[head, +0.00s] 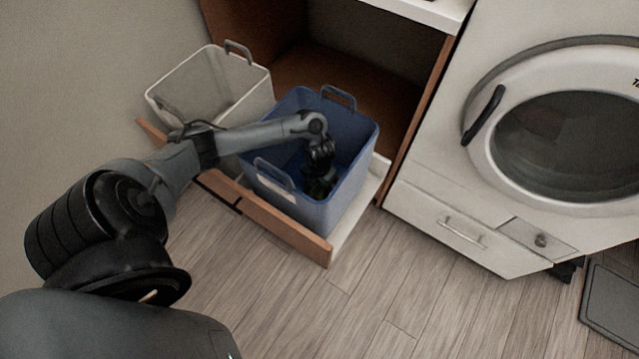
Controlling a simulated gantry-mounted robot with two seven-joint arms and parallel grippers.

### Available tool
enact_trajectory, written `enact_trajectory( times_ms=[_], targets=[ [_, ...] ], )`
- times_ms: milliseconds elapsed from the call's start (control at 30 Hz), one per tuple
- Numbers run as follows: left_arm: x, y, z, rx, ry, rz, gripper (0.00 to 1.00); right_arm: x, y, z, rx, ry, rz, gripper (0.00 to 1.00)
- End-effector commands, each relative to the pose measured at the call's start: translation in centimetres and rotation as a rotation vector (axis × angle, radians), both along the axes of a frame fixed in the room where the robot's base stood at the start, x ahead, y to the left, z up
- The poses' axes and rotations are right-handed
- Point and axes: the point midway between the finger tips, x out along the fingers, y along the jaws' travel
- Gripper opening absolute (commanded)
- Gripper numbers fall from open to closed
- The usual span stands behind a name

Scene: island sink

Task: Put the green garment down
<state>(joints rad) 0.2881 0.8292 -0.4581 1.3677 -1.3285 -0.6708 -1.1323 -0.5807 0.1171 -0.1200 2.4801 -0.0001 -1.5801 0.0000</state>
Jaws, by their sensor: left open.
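My left arm reaches in from the left, and my left gripper (319,187) points down inside the blue basket (350,129). The gripper is open. Its fingertips are dark and hard to make out against the basket's inside. I cannot make out a green garment in this view; the gripper and the basket's front wall hide part of the basket floor. My right gripper is not in view.
A white basket (178,82) stands left of the blue one on the pulled-out drawer (290,236) of a wooden cabinet (400,101). A white washing machine (440,180) with its round door shut stands to the right. The wooden floor (390,300) in front is clear.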

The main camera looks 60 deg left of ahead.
Motion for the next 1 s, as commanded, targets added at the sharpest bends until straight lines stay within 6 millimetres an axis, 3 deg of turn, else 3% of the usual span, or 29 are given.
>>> enact_trajectory(
  times_ms=[267, 700, 1000],
  targets=[
    [0.1, 0.1, 2.2, 0.001, -0.002, -0.001, 1.00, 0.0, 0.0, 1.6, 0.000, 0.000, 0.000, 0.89],
    [0.1, 0.0, 9.8, 0.001, -0.002, -0.001, 1.00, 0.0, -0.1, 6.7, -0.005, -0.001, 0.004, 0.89],
    [0.0, 0.1, 12.0, 0.001, 0.000, -0.001, 1.00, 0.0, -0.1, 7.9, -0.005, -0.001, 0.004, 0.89]
  ],
)
